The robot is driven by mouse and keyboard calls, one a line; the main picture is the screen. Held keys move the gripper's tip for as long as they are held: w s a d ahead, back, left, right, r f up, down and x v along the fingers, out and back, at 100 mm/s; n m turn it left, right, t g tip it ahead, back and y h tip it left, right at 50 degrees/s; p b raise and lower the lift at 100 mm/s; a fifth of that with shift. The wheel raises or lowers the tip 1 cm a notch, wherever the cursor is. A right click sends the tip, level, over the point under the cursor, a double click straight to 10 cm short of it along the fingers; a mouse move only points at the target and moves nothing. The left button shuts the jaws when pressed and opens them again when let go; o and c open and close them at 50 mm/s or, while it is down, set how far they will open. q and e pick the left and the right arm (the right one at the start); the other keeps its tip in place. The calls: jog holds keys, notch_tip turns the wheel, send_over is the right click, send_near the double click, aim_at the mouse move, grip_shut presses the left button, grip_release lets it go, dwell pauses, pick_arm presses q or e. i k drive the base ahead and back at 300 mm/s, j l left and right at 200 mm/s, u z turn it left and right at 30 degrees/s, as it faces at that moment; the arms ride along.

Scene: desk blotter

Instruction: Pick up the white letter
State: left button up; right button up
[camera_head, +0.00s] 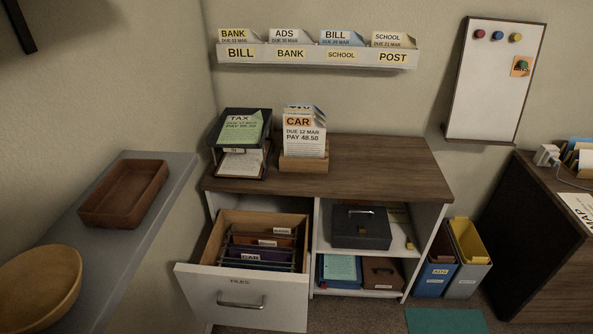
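Neither of my grippers is in view. A white letter (304,139) with an orange CAR heading, due 12 MAR, pay 48.50, stands upright in a small wooden holder (304,164) on the cabinet top. More letters stand behind it, mostly hidden. Other pale letters stand in the wall rack (345,61): BANK (234,35), ADS (284,36), a bluish BILL (339,38) and SCHOOL (390,40). A green TAX letter (239,127) lies in the upper level of a dark tray (213,143), with white paper (240,163) below it.
The cabinet top (380,165) is clear at the right. Its FILES drawer (241,297) is pulled open, with labelled folders inside. A dark cash box (361,228) sits on a shelf. Bins (468,272) stand to the right. A grey shelf (125,235) at left holds a wooden tray and bowl (38,285).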

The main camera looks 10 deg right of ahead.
aim_at(304, 135)
jog(key=l+u, duration=0.2)
jog(key=i+l+u, duration=0.1)
jog(key=l+u, duration=0.2)
jog(key=u, duration=0.15)
jog(key=l+u, duration=0.6)
jog(key=u, duration=0.25)
